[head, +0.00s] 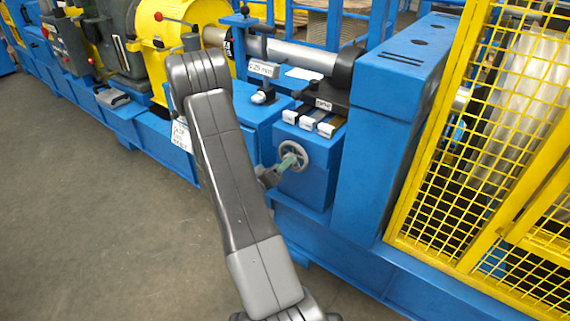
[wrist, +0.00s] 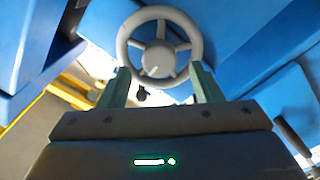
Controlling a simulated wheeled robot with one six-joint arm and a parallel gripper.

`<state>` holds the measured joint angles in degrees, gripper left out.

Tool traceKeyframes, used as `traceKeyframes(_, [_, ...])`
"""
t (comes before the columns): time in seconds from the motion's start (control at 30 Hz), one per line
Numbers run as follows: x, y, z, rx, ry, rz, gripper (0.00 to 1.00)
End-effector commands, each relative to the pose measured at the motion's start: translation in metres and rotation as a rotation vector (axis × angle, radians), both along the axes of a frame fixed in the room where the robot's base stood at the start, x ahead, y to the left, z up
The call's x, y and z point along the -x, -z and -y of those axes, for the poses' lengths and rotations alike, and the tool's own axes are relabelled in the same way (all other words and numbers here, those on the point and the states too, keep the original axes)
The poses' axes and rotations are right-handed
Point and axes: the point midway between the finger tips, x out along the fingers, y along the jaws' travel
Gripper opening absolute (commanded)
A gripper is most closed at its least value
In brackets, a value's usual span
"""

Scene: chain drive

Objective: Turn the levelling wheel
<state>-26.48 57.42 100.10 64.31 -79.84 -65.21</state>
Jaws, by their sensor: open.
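The levelling wheel (head: 293,156) is a small grey handwheel with spokes on the front of a blue housing. It fills the upper middle of the wrist view (wrist: 160,46), with its hub and rim clear to see. My gripper (head: 290,160) is at the wheel in the head view, and its green fingers overlap the wheel there. In the wrist view my gripper (wrist: 158,82) is open, with one finger at each side of the wheel's lower rim. I cannot tell whether the fingers touch the rim. Nothing is held between them.
A blue housing (head: 315,180) carries the wheel, with white-topped blocks (head: 308,121) above it. A tall blue cabinet (head: 385,130) and a yellow mesh guard (head: 480,150) stand to the right. Grey floor (head: 100,220) is free at the left.

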Motion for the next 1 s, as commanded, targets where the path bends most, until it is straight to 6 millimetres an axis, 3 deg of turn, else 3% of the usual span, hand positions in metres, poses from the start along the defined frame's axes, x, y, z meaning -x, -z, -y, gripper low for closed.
traceKeyframes(0.2, [-0.019, 0.000, 0.014, -0.002, 0.001, 0.001, 0.59])
traceKeyframes(0.53, [-0.023, 0.000, 0.016, -0.001, 0.000, 0.001, 0.59])
traceKeyframes(0.57, [-0.023, 0.000, 0.016, -0.001, 0.000, 0.001, 0.57])
traceKeyframes(0.7, [-0.022, 0.000, 0.016, -0.001, 0.000, 0.001, 0.29])
traceKeyframes(0.8, [-0.022, 0.000, 0.016, -0.001, 0.000, 0.001, 0.14])
traceKeyframes(1.0, [-0.022, 0.000, 0.016, -0.011, 0.000, 0.008, 0.14])
